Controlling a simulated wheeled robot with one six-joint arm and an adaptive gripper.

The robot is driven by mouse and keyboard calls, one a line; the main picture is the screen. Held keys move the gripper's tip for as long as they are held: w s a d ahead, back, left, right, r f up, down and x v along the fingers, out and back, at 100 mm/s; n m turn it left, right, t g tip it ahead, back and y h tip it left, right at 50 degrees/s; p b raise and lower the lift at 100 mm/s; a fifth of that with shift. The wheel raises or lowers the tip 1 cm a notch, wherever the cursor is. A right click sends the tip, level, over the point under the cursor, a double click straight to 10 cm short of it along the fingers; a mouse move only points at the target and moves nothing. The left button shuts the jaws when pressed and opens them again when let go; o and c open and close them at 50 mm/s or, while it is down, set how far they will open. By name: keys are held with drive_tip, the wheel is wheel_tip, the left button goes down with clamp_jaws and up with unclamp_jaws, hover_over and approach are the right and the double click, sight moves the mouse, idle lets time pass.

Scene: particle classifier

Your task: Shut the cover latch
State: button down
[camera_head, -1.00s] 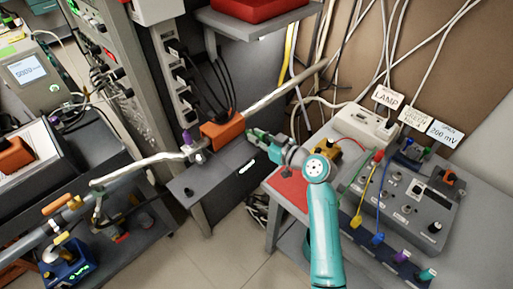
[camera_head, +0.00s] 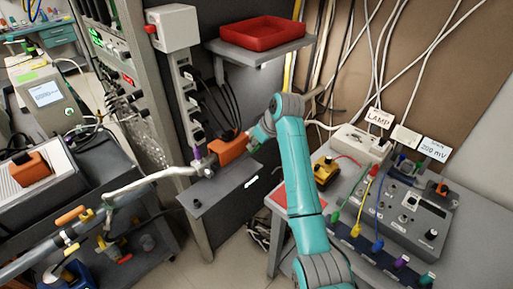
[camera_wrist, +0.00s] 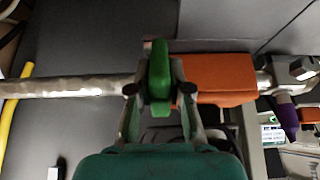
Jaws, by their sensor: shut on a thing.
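The orange cover block (camera_head: 232,148) sits around the metal pipe above a dark grey box. In the wrist view the orange cover (camera_wrist: 222,80) lies right of my fingers, with the pipe running out to the left. A green piece (camera_wrist: 159,80), which looks like the latch, stands upright between my fingertips. My gripper (camera_wrist: 159,90) is shut on it, one finger on each side. In the head view my gripper (camera_head: 256,138) is at the right end of the orange cover, partly hidden by my arm. Whether the latch is seated cannot be seen.
A red tray (camera_head: 262,32) rests on a shelf above. A bench with a grey control box (camera_head: 408,215), coloured plugs and cables stands at the right. A cart (camera_head: 120,185) with pipework stands at the left. White cables hang on the back wall.

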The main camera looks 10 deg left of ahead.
drive_tip(key=shift+w+a+g+h, duration=0.2)
drive_tip(key=shift+a+g+h, duration=0.05)
drive_tip(key=shift+g+h, duration=0.3)
drive_tip(key=c, duration=1.1)
unclamp_jaws()
drive_tip(key=shift+r, duration=0.1)
drive_tip(key=v, duration=1.1)
drive_tip(key=shift+s+r, duration=0.1)
drive_tip(key=shift+r, duration=0.3)
